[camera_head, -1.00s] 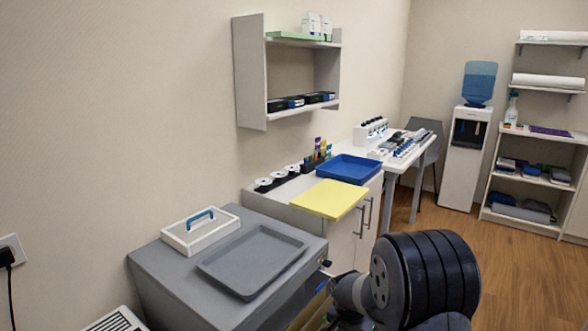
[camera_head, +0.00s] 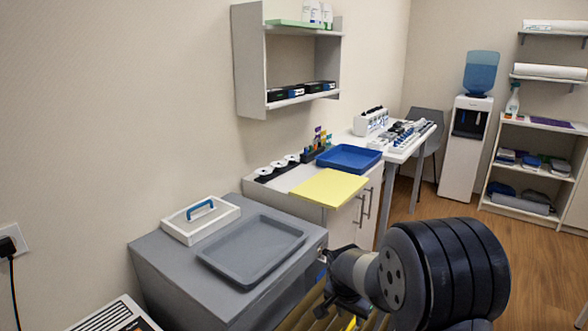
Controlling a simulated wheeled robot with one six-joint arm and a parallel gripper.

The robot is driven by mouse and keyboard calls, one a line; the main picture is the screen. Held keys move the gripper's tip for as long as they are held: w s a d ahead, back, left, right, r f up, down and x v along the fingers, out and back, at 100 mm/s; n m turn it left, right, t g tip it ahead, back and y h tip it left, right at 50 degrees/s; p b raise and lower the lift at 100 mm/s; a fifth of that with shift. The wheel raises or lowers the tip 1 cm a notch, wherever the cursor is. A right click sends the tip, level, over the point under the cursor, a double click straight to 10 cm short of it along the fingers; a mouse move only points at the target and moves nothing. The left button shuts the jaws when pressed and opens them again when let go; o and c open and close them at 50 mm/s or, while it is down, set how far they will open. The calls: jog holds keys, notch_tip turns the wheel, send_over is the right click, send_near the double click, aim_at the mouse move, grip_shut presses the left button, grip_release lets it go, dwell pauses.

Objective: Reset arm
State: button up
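My arm (camera_head: 448,268) fills the lower right of the head view, with large black ribbed links and a grey joint (camera_head: 352,268) at its left. A dark part (camera_head: 345,300) hangs below that joint, over a slatted yellowish-brown surface. It may belong to my gripper, but I cannot make out fingertips or whether anything is held. The arm's lower part is cut off by the bottom edge.
A grey cabinet (camera_head: 175,275) left of my arm bears a grey tray (camera_head: 252,250) and a white, blue-handled box (camera_head: 200,220). Beyond are a yellow board (camera_head: 328,188), a blue tray (camera_head: 349,158) and a water dispenser (camera_head: 465,150).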

aim_at(351, 324)
jog(key=x, duration=0.5)
jog(key=shift+f+b, duration=0.35)
jog(key=shift+b, duration=0.05)
jog(key=shift+w+d+f, duration=0.1)
jog(key=shift+w+f, duration=0.15)
notch_tip(351, 324, up, 9)
jog(key=p, duration=0.8)
jog(key=shift+r, duration=0.1)
